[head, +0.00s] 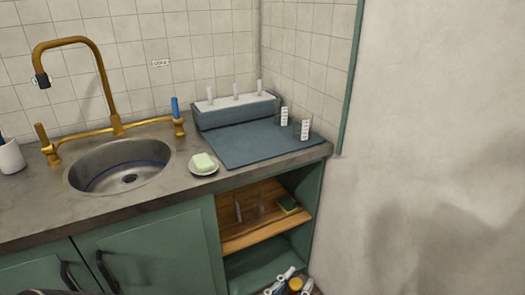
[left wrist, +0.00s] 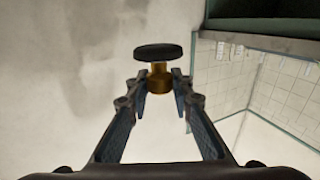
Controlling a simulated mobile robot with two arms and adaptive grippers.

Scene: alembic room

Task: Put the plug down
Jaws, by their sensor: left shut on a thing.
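The plug has a black disc and a brass stem (left wrist: 158,78). In the left wrist view it sits between the fingertips of my left gripper (left wrist: 160,92), which is shut on the brass part. The black disc sticks out beyond the fingertips. In the left wrist view, the plug is seen against a pale wall, with no surface visibly touching it. In the head view I cannot make out the plug for certain. The round metal sink (head: 120,172) is at the left, with an open dark drain at its bottom. My right gripper is not seen.
A brass tap (head: 117,125) stands behind the sink. A dish with pale green soap (head: 204,162) sits right of it. A blue-grey mat (head: 250,148), two labelled glasses and a rack fill the counter's right end. Bare counter lies before the sink.

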